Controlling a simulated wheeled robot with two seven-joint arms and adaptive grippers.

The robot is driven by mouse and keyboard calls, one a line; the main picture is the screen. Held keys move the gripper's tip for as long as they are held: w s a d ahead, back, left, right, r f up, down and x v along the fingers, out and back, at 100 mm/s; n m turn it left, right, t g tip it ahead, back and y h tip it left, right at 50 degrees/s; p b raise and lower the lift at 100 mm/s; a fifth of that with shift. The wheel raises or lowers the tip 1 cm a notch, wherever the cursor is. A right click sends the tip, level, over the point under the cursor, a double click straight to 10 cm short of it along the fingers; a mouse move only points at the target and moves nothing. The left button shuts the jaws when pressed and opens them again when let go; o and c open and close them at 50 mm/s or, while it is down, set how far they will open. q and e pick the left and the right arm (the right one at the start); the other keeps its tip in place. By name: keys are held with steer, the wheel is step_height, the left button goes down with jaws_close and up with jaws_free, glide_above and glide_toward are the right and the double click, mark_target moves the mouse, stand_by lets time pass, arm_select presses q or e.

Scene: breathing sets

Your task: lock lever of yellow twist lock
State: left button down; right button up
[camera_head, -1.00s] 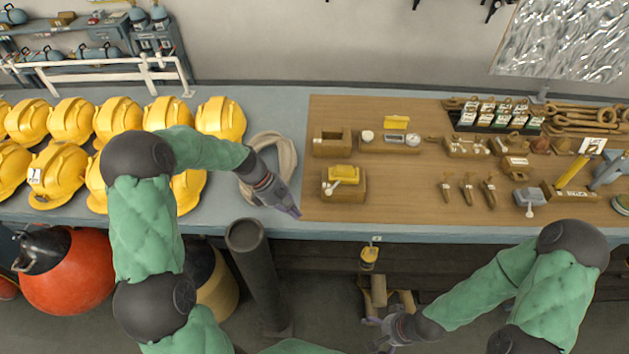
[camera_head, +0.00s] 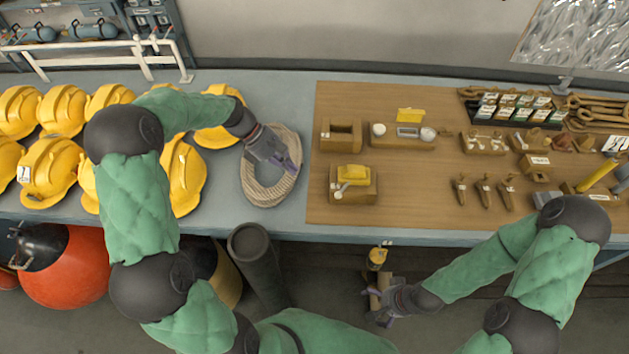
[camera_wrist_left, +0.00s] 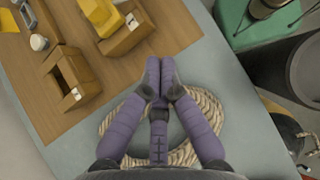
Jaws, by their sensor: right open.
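The yellow twist lock (camera_head: 354,174) sits on a wooden block (camera_head: 366,190) near the front left of the brown board. A pale lever shows low on its front, but its angle is too small to tell. The lock also shows at the top of the left wrist view (camera_wrist_left: 103,16). My left gripper (camera_head: 291,168) is left of the lock, above the rope coil, apart from the lock. Its fingers are together with nothing between them in the left wrist view (camera_wrist_left: 160,72). My right gripper (camera_head: 372,304) is open, low in front of the bench, by a small yellow-topped item.
A rope coil (camera_head: 270,190) lies under my left gripper. Yellow helmets (camera_head: 50,170) crowd the bench's left. An empty-looking wooden block (camera_head: 340,134) and a block with a yellow card (camera_head: 405,138) stand behind the lock. The board around the lock's front is clear.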

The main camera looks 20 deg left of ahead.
arm_select(q)
steer(key=d+r+x, duration=0.1)
steer(key=d+x, duration=0.1)
steer(key=x, duration=1)
steer(key=shift+d, duration=0.3)
steer(key=shift+d+p, duration=0.1)
steer(key=shift+p, duration=0.2)
